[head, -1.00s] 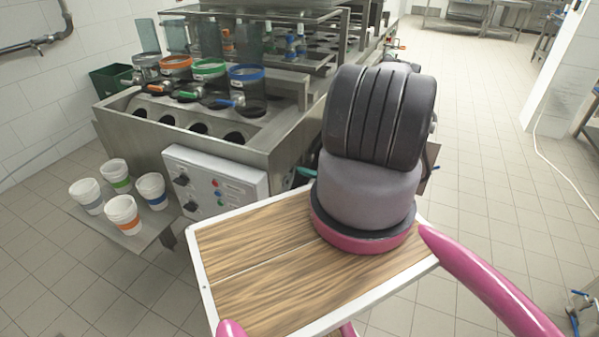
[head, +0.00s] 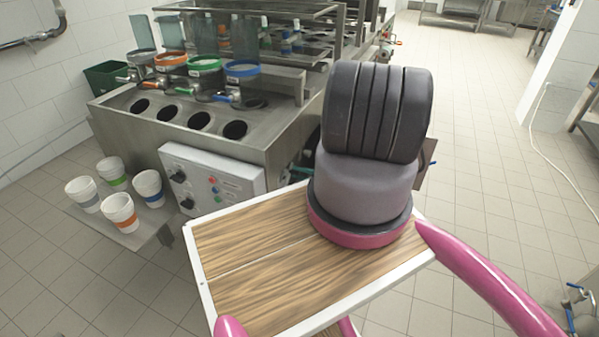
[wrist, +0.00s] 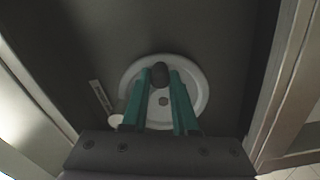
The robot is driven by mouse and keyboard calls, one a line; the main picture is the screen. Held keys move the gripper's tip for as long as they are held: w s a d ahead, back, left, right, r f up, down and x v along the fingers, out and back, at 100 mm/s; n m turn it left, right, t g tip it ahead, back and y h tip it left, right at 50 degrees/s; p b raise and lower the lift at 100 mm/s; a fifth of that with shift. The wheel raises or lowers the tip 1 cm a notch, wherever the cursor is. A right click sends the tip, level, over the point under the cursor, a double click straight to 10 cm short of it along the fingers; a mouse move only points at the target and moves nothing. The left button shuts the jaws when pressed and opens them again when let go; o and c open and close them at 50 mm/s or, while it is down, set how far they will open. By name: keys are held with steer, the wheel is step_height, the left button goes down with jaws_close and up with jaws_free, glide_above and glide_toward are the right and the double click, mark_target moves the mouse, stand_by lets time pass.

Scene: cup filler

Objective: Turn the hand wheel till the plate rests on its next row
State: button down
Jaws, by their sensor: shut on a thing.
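In the wrist view, the hand wheel (wrist: 203,92) is a white disc on a dark grey panel, with a hex bolt at its centre. My gripper (wrist: 166,77), with two teal fingers, is shut on the wheel's dark knob (wrist: 160,71), near the rim at the top of the picture. In the head view, only a sliver of teal finger (head: 302,170) shows beside the machine; my arm hides the wheel. The steel plate (head: 217,125) on top of the filler has a front row of round dark holes. Another row lies partly hidden under the coloured-rimmed dispensers (head: 204,64).
A control box (head: 212,180) with knobs and buttons is on the machine's front. Several white cups (head: 120,212) with coloured bands stand on a low steel shelf (head: 155,222). A green bin (head: 106,75) is behind.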

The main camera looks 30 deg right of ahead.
steer(key=shift+f+m, duration=0.45)
steer(key=shift+m, duration=0.45)
steer(key=shift+s, duration=0.1)
steer(key=c, duration=0.7)
jaws_free()
steer(key=shift+d, duration=0.1)
steer(key=v, duration=1)
steer(key=shift+s+d, duration=0.2)
steer(key=shift+s, duration=0.1)
